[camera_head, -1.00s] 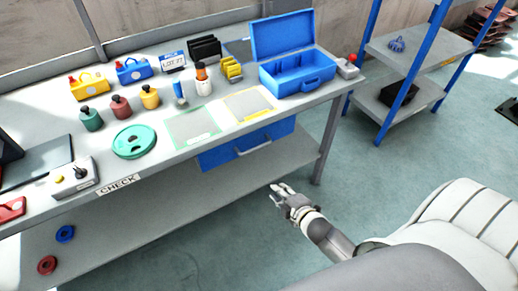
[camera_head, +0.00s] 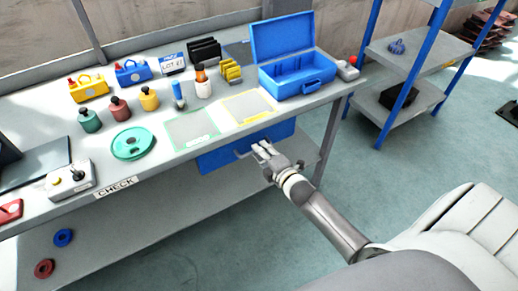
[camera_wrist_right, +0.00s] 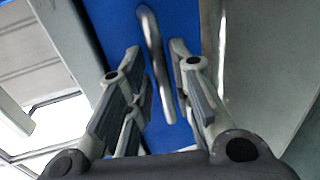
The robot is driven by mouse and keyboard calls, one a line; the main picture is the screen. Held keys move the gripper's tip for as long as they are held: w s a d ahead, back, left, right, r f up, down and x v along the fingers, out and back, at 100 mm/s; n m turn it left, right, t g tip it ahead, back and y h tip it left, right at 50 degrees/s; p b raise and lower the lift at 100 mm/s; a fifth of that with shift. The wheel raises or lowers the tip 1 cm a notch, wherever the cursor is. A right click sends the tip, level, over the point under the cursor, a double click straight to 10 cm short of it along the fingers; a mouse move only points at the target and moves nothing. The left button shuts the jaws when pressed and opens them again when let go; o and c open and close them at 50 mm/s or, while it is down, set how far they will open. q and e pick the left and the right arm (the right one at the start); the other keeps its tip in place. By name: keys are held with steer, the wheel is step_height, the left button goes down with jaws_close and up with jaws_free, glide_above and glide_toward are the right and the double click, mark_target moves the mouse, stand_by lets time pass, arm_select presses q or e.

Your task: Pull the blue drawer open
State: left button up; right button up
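The blue drawer (camera_head: 222,156) hangs under the workbench top, and its front looks flush and closed. Its metal bar handle (camera_head: 240,153) is partly covered by my right gripper (camera_head: 262,149) in the head view. In the right wrist view the handle (camera_wrist_right: 152,50) runs into the space between the two fingers of my right gripper (camera_wrist_right: 157,85), with the blue drawer front (camera_wrist_right: 112,20) behind it. The fingers are apart, with gaps visible beside the handle. My left gripper is not in view.
The workbench (camera_head: 110,205) has a lower shelf and a leg (camera_head: 328,140) right of the drawer. An open blue toolbox (camera_head: 295,75), green and yellow framed mats and several bottles stand on top. A blue-post shelf (camera_head: 405,70) stands at the right. The floor before the bench is clear.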

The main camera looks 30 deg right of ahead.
steer(key=shift+x, duration=1.1)
steer(key=shift+s, duration=0.1)
steer(key=shift+c, duration=0.4)
jaws_close()
